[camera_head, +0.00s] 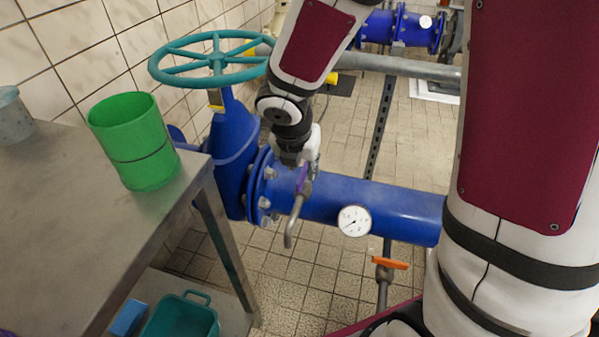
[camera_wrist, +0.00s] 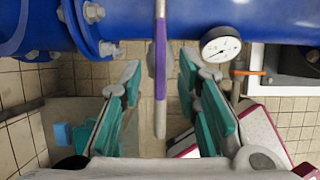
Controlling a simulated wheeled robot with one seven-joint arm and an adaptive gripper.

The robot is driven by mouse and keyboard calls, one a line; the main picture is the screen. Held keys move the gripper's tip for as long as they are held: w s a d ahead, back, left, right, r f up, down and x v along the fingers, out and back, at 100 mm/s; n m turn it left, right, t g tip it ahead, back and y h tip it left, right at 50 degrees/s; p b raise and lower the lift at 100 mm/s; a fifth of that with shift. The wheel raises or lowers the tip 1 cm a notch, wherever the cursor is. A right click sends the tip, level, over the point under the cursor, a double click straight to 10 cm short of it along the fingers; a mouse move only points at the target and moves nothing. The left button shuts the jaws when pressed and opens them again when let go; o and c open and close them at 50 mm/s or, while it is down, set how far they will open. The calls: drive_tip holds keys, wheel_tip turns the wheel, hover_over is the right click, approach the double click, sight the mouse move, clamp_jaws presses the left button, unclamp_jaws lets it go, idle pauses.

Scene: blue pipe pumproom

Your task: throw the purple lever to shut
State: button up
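The purple lever (camera_head: 303,181) is on the blue pipe, just right of its bolted flange, and its grey curved end hangs down in front of the pipe. In the wrist view the lever (camera_wrist: 161,60) runs down the middle of the picture, purple in its middle part and grey at its end. My gripper (camera_wrist: 158,82) is open, with one teal-padded finger on each side of the lever and a visible gap on both sides. In the head view my gripper (camera_head: 300,152) is at the lever's upper part, and its fingers are mostly hidden.
The blue pipe (camera_head: 390,208) carries a round gauge (camera_head: 354,221) right of the lever. An orange-handled valve (camera_head: 390,263) is below. A teal handwheel (camera_head: 215,60) stands behind left. A metal table (camera_head: 60,200) with a green container (camera_head: 134,140) fills the left.

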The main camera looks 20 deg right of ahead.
sight(303, 172)
drive_tip(key=shift+b+x, duration=0.8)
drive_tip(key=shift+x, duration=0.95)
clamp_jaws()
